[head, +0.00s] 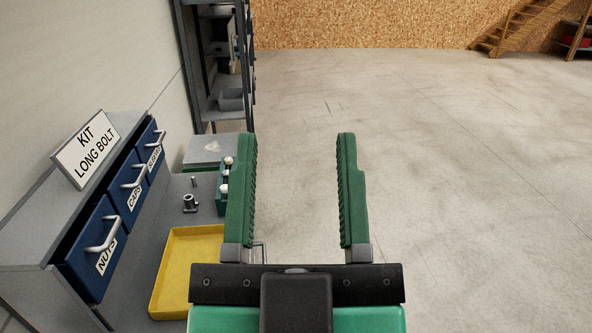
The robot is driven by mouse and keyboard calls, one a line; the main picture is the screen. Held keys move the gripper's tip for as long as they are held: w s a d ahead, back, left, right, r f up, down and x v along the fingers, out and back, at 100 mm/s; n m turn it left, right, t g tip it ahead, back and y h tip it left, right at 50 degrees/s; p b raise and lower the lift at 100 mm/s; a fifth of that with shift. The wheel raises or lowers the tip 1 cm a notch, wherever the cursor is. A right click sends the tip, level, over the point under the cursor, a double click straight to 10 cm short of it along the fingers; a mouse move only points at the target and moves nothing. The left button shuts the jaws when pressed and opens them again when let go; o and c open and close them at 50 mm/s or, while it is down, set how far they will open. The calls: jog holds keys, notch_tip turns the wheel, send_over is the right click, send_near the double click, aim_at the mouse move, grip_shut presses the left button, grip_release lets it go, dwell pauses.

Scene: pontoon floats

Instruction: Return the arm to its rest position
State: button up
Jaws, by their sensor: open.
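My gripper (296,142) is in the middle of the head view, with its two long green ribbed fingers pointing away from me. The gripper is empty. Its left finger overlaps the right edge of the grey bench and hides part of what stands there. The rest of my arm is mostly out of sight below the black and green gripper body.
The grey bench (135,262) at left holds a yellow tray (159,272), a small metal part (189,203), a green rack (220,200) with white-topped pieces and blue labelled drawers (92,252). A sign (86,150) reads "KIT LONG BOLT". Shelving (210,60) stands behind. Floor at right is clear.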

notch_tip(320, 180, up, 25)
jog(key=p, duration=2.4)
jog(key=shift+p, duration=0.4)
jog(key=shift+a, duration=0.1)
